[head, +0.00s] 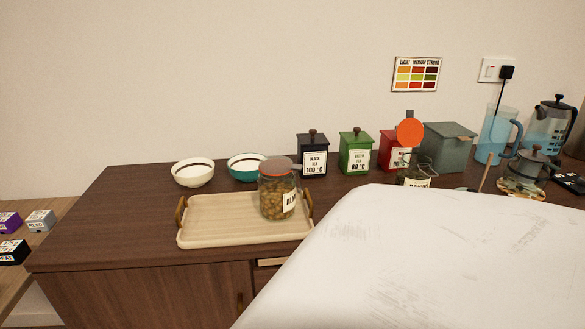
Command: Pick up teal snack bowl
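The teal snack bowl (241,174) stands upright on the dark wooden sideboard, behind the wooden tray. It is teal outside and pale inside with a dark band. A jar in front covers part of its right side. A cream bowl (193,174) of similar shape stands just to its left, a small gap apart. My gripper is not in view. A large white surface fills the lower right, and I see no fingers on it.
The wooden tray (215,225) holds a lidded glass jar (272,200) at its right. Black (312,158), green (355,156) and red (391,152) tea tins stand right of the bowl. The sideboard's left end (120,205) is clear.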

